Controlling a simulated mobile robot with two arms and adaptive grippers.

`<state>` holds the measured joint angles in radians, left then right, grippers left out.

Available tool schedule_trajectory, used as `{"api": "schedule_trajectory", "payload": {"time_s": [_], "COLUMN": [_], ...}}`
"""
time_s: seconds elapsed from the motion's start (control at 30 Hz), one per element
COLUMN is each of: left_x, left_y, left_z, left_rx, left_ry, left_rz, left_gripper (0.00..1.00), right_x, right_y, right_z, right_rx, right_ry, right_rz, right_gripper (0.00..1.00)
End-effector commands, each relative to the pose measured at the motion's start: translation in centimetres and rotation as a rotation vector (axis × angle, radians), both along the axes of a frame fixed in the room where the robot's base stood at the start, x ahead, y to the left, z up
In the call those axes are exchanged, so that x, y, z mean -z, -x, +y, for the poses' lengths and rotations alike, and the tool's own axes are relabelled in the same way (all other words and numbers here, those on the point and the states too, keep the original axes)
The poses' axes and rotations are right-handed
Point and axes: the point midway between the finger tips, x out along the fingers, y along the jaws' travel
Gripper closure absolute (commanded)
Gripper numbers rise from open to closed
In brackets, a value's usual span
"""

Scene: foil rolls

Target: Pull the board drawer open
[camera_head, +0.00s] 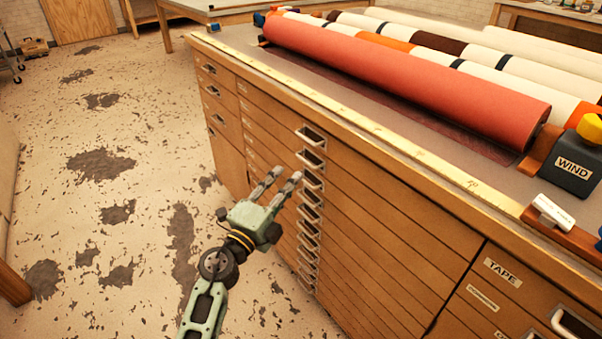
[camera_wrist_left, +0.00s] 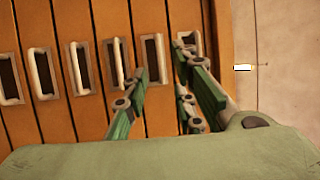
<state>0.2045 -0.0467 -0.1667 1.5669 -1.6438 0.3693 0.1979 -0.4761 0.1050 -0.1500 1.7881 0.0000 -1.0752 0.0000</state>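A wooden cabinet (camera_head: 385,235) has a stack of wide, shallow drawers with a column of pale metal handles (camera_head: 313,160). All of these drawer fronts look flush and shut. I cannot read which one is the board drawer. My left gripper (camera_head: 286,174) is in front of the handle column, below the top handles, with its two fingers apart and empty. In the left wrist view, the green fingers (camera_wrist_left: 160,70) lie on either side of one handle (camera_wrist_left: 154,58). I cannot tell whether they touch it. My right gripper is not in view.
A red roll (camera_head: 410,80) and several other rolls lie on the cabinet top. A dark box marked WIND (camera_head: 572,165) stands at the right. A drawer labelled TAPE (camera_head: 503,273) is at lower right. The stained floor (camera_head: 110,215) left of the cabinet is clear.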

Motion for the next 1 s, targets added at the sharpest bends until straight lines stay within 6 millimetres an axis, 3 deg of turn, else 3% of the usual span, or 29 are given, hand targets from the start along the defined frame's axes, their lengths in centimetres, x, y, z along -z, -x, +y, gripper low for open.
{"api": "schedule_trajectory", "payload": {"time_s": [0.3, 0.5, 0.93, 1.0], "left_x": [-0.8, -1.0, -1.2, -1.2], "left_y": [-4.1, -5.6, -6.2, -6.2], "left_z": [-2.5, -3.4, -3.7, -3.7], "left_rx": [0.001, 0.000, -0.001, -0.001], "left_ry": [0.002, 0.001, 0.000, 0.000], "left_rz": [-0.001, 0.001, 0.002, 0.002], "left_gripper": [0.75, 0.75, 0.75, 0.81], "right_x": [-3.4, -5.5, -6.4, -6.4], "right_y": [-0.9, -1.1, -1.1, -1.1], "right_z": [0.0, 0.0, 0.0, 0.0], "right_rx": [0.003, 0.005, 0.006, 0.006], "right_ry": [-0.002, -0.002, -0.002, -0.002], "right_rz": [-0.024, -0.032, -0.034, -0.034], "right_gripper": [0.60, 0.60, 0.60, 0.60]}}
